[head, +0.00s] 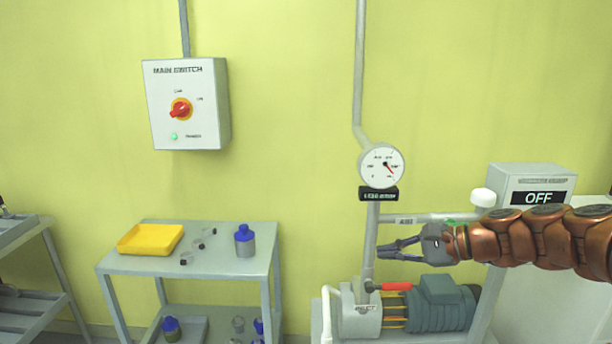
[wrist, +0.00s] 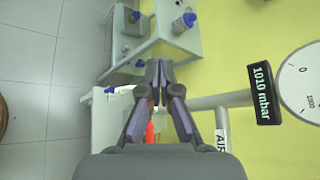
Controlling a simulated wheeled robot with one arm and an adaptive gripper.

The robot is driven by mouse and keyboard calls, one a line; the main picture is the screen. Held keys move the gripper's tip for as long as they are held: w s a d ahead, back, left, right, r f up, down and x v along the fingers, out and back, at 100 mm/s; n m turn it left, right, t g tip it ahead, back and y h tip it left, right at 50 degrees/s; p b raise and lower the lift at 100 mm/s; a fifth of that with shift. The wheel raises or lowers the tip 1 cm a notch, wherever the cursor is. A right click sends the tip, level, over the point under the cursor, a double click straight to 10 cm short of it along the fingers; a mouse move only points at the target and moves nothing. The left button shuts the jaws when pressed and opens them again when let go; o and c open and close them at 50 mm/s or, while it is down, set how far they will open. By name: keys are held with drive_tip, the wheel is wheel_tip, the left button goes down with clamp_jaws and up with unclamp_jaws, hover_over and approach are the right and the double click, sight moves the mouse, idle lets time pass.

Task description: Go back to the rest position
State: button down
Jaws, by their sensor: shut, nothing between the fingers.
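My gripper (head: 380,250) reaches in from the right on my copper-coloured arm, in front of the pipework and above the pump. In the wrist view its fingertips (wrist: 158,70) meet, with nothing visible between them. The red-handled valve lever (head: 396,286) is below the gripper in the head view, and shows partly behind the fingers in the wrist view (wrist: 150,132). The round pressure gauge (head: 381,166) is above the gripper, apart from it. Its label reads 1010 mbar in the wrist view (wrist: 264,93).
A green-grey pump motor (head: 443,303) stands below my arm. A box reading OFF (head: 538,198) is behind it at right. A main switch box (head: 188,105) hangs on the wall. A grey table (head: 215,263) at left holds a yellow tray (head: 150,239) and a blue-capped bottle (head: 245,243).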

drive_tip(key=s+a+f+n+g+h+p, duration=0.1)
drive_tip(key=s+a+f+n+g+h, duration=0.2)
drive_tip(key=s, duration=0.6)
drive_tip(key=s+a+f+n+g+h+p, duration=0.1)
drive_tip(key=s+a+n+g+p, duration=0.15)
drive_tip(key=s+a+n, duration=0.5)
drive_tip(key=s+d+f+n+g+h+p, duration=0.1)
drive_tip(key=s+d+f+h, duration=0.1)
drive_tip(key=s+d, duration=0.3)
drive_tip(key=s+d+f+n+g+h+p, duration=0.1)
drive_tip(key=s+d+h, duration=0.4)
drive_tip(key=s, duration=0.9)
drive_tip(key=shift+s+d+f+n+h, duration=0.15)
drive_tip(key=shift+d+f+n+h, duration=0.15)
drive_tip(key=shift+d+f+n, duration=0.4)
drive_tip(key=c, duration=1.9)
unclamp_jaws()
drive_tip(key=shift+r+g, duration=0.1)
drive_tip(key=shift+g, duration=0.15)
